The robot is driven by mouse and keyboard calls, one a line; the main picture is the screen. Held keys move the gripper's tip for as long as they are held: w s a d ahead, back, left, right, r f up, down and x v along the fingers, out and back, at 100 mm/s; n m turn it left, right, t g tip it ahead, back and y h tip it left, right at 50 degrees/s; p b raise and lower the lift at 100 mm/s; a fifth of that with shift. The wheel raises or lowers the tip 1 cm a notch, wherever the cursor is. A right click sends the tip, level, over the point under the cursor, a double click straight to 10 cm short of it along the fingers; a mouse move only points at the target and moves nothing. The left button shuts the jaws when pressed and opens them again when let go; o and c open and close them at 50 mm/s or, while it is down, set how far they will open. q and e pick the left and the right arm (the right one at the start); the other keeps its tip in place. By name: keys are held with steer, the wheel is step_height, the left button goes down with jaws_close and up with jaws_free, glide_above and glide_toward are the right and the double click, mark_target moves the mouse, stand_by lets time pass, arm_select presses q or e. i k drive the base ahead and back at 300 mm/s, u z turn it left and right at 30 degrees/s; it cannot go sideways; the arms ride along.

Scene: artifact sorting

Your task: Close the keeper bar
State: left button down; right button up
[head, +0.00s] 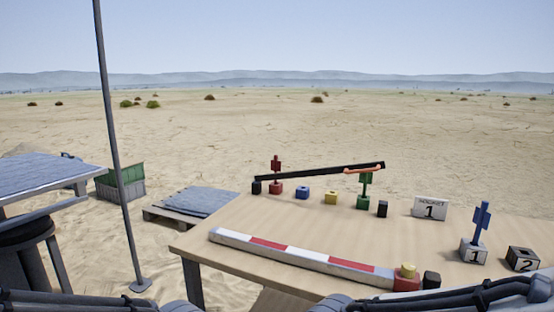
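The keeper bar (310,174) is a long dark bar at the back of the wooden table, with an orange handle (363,170) near its right end. Its left end is at a small black post (257,187). It slopes upward to the right, and its right end stands well above a second black post (382,208), apart from it. Below the bar is a row of blocks: red (275,188), blue (302,192), yellow (330,198) and green (362,202). The red and green blocks carry upright figures. Only parts of my arms show along the bottom edge; neither gripper is visible.
A red-and-white scale bar (300,257) lies along the table front. A red block (407,284) with a yellow piece and a black cylinder (431,280) stand front right. A sign (430,208), a blue figure (482,220) and box 2 (523,260) are right. The table centre is clear.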

mark_target(375, 166)
steer(key=u, duration=0.75)
steer(key=i, duration=0.8)
steer(key=z, duration=1)
